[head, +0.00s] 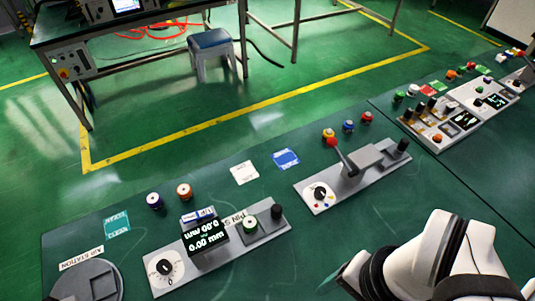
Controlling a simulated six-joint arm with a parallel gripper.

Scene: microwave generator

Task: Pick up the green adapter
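I cannot tell which green piece is the adapter meant. My white and black arm enters at the bottom right, right of the pin station and apart from it. My gripper's fingers do not show; the arm's end runs out of the frame's lower edge.
A middle panel (325,197) carries a red-tipped lever. The air station (90,284) is at the lower left. Bare green tabletop lies between the panels.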

